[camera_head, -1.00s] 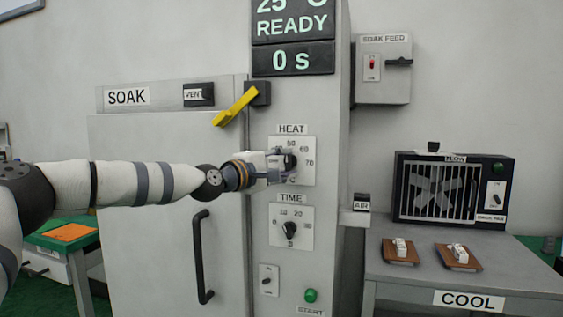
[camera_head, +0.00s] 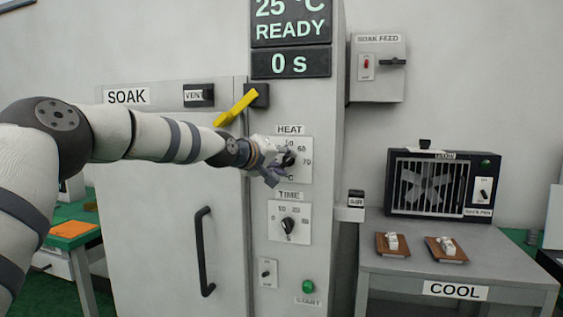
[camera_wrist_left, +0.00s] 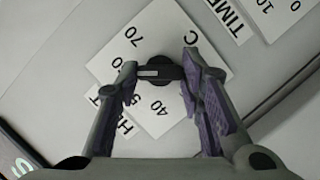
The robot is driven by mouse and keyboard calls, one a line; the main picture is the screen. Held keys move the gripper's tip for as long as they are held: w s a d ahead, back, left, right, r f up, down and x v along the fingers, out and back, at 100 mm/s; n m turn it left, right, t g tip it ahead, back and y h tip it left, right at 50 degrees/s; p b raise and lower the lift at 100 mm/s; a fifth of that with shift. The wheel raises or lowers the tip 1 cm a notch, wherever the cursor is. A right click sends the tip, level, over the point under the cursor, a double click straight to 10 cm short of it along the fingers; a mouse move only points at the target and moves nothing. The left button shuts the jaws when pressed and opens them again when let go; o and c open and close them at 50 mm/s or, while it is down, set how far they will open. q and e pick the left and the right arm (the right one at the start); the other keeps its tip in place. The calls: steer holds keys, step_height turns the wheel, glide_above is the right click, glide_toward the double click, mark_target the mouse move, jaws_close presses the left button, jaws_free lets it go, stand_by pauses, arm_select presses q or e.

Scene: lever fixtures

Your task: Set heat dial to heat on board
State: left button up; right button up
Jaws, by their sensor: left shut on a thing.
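The HEAT dial is a black knob on a square white plate (camera_head: 305,176) on the grey oven column, with numbers including 60 and 70 legible. My left gripper (camera_head: 280,165) is at this dial, its fingers tilted, covering part of the plate. In the left wrist view the gripper (camera_wrist_left: 160,70) has its two fingers on either end of the knob's black bar (camera_wrist_left: 165,72), shut on it. A pale mark on the bar lies toward the left finger, on the side of 60 and 70; the finger hides part of the numbers. My right gripper is out of view.
The TIME dial (camera_head: 288,226) is just below, with a small switch (camera_head: 265,272) and green START button (camera_head: 308,287) lower. A yellow lever (camera_head: 236,108) is above my left wrist. The door handle (camera_head: 204,252) is below the arm. The COOL table (camera_head: 400,275) stands right.

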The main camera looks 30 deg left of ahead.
arm_select(q)
steer(key=shift+m+y, duration=0.3)
stand_by(0.4)
steer(key=o, duration=1.2)
steer(key=shift+c, duration=0.2)
steer(key=v, duration=0.7)
steer(key=shift+s+r, duration=0.15)
steer(key=shift+s, duration=0.05)
